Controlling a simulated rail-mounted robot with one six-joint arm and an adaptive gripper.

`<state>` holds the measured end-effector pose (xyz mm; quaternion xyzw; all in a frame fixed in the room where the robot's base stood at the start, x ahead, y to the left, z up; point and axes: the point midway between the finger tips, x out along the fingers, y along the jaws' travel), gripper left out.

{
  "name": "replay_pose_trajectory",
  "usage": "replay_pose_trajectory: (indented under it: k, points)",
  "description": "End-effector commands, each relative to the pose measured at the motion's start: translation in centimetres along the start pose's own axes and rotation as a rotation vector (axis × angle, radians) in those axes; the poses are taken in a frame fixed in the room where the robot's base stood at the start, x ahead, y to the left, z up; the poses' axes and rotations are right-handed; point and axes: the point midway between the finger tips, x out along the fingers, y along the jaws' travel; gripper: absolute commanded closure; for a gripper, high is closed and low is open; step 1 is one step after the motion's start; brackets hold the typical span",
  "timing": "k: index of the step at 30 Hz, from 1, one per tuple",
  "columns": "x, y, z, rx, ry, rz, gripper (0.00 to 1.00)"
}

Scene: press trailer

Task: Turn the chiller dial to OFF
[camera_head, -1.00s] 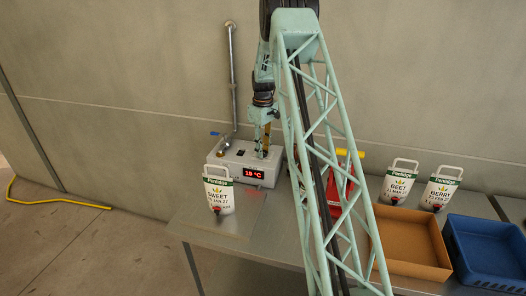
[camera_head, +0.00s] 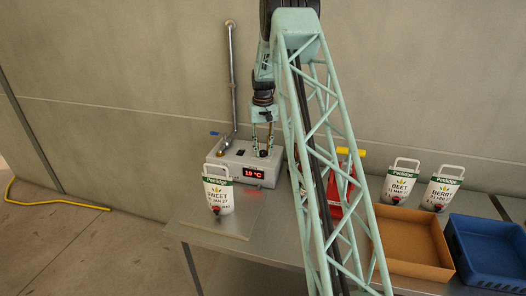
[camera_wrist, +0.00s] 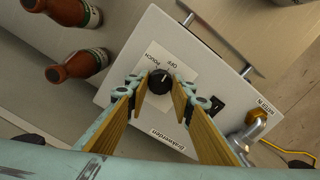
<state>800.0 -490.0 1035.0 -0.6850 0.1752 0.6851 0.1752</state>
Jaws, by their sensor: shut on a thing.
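The chiller (camera_head: 225,165) is a pale grey box at the left of the steel table, with a red display reading about 1.9 °C. Its black dial (camera_wrist: 159,82) sits on a white label marked POUCH and OFF in the wrist view. The small pointer mark on the dial points up and slightly right, toward the OFF lettering; its exact alignment is hard to tell. My gripper (camera_wrist: 160,93) is shut on the dial, one finger on each side. In the head view my gripper (camera_head: 262,150) reaches down onto the chiller's top.
A black rocker switch (camera_wrist: 217,103) and a metal pipe fitting (camera_wrist: 252,130) are close to my right finger. A SWEET pouch (camera_head: 219,192) stands before the chiller. A red object (camera_head: 340,190), a brown tray (camera_head: 412,268) and a blue crate (camera_head: 490,285) are further right.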

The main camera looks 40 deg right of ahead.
Motion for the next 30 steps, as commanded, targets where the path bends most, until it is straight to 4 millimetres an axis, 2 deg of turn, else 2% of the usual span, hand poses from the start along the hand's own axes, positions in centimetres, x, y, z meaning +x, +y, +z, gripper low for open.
replay_pose_trajectory:
  k: [9,21,22,26,30]
  points:
    - [-0.02,0.01,-0.01,0.086,0.0,0.0,0.89]
    - [-0.03,0.01,-0.01,0.093,0.0,0.0,0.89]
    - [-0.03,0.01,-0.01,0.093,0.0,0.0,0.77]
    - [-0.02,0.0,-0.01,0.093,0.0,0.0,0.66]
    - [-0.02,0.0,-0.01,0.093,0.0,0.0,0.64]
